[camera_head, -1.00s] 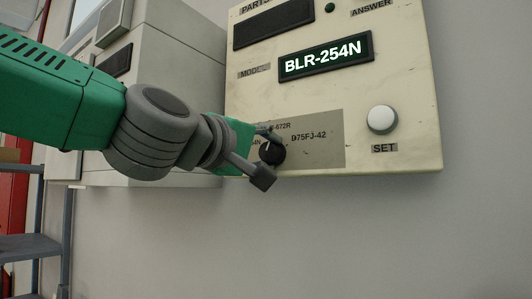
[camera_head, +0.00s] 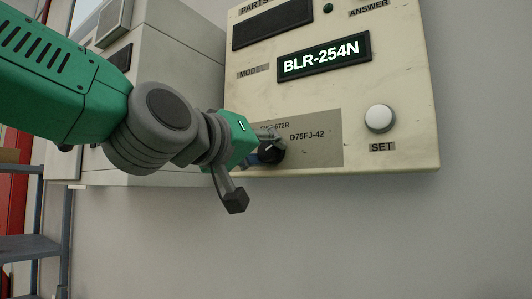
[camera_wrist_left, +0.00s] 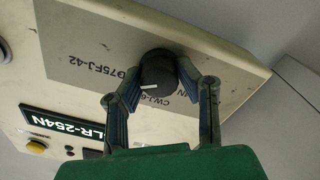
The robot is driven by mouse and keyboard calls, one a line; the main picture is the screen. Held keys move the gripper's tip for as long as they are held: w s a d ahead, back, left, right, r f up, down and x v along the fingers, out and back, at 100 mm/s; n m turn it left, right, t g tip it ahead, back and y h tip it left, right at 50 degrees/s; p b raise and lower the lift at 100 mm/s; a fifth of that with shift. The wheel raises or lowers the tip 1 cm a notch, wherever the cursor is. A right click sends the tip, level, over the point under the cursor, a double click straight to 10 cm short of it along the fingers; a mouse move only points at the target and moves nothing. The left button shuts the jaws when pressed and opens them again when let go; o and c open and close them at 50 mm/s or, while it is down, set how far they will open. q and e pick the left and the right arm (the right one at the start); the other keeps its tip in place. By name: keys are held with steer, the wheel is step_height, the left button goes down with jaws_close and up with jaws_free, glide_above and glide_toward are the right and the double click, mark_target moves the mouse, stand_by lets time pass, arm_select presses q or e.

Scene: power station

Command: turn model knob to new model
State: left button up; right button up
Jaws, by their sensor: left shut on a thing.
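The black model knob (camera_head: 271,152) sits on a grey plate low on the cream panel (camera_head: 400,90). The plate has labels around the knob, among them D75FJ-42. The display (camera_head: 325,57) above it reads BLR-254N. My left gripper (camera_head: 262,148) is at the knob from the left, partly hiding it. In the left wrist view the two fingers (camera_wrist_left: 160,85) are shut on the knob (camera_wrist_left: 157,70), one on each side. The knob's white pointer line (camera_wrist_left: 150,87) shows there. My right gripper is not in view.
A white SET button (camera_head: 379,118) is on the panel, right of the knob. A grey cabinet (camera_head: 175,60) is on the wall behind my left arm. Metal shelving (camera_head: 35,245) stands at the lower left. The wall below the panel is bare.

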arm_select(q)
steer(key=shift+d+f, duration=0.1)
steer(key=shift+f, duration=0.4)
steer(key=o, duration=1)
steer(key=shift+o, duration=0.6)
steer(key=shift+w+r, duration=0.1)
steer(key=shift+r, duration=0.1)
steer(key=shift+v, duration=0.9)
steer(key=v, duration=1)
